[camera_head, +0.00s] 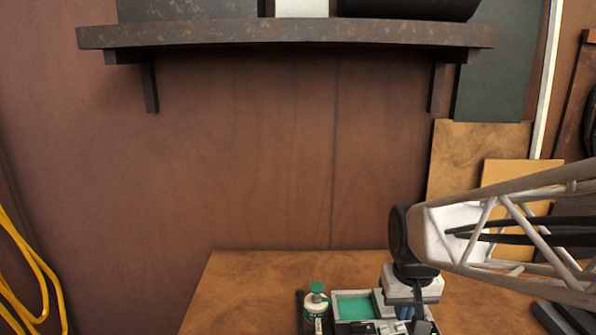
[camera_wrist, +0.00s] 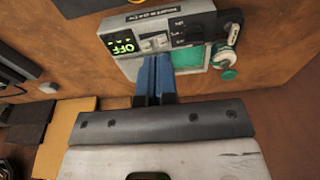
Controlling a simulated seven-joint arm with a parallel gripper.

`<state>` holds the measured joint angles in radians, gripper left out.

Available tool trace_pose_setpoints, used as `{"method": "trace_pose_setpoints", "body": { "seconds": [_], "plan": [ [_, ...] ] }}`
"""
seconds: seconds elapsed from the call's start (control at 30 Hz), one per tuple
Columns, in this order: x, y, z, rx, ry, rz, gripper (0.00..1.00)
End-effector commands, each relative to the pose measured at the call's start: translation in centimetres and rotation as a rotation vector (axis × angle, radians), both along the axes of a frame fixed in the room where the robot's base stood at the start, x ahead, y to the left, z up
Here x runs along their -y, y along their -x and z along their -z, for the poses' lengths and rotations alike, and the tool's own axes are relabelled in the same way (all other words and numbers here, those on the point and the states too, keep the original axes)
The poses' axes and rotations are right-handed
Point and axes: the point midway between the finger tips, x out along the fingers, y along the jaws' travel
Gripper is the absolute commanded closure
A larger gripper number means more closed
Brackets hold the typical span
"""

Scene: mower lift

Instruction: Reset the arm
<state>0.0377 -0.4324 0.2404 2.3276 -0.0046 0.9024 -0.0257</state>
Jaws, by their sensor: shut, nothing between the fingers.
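My arm comes in from the right in the head view, and my gripper (camera_head: 412,290) points down over the table near its front edge. In the wrist view my gripper (camera_wrist: 154,62) has its two blue fingers together, with nothing between them. I cannot tell whether the fingertips touch the box.
A dark shelf (camera_head: 290,33) hangs on the back wall. A yellow cable (camera_head: 45,275) hangs at far left. Boards (camera_head: 478,150) lean behind the arm.

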Motion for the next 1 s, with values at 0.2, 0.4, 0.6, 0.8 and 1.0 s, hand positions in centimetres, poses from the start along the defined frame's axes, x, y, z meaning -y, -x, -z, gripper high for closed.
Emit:
{"method": "trace_pose_setpoints", "body": {
  "seconds": [0.2, 0.4, 0.6, 0.8, 1.0],
  "plan": [
    [-0.7, 5.3, -2.3, 0.059, 0.001, 0.003, 1.0],
    [-1.0, 9.3, -3.4, 0.104, 0.001, 0.007, 1.0],
    [-1.2, 11.4, -3.7, 0.126, 0.001, 0.009, 1.0],
    [-1.2, 11.8, -3.7, 0.129, 0.001, 0.01, 1.0],
    [-1.2, 11.8, -3.7, 0.129, 0.001, 0.01, 1.0]
  ]
}}
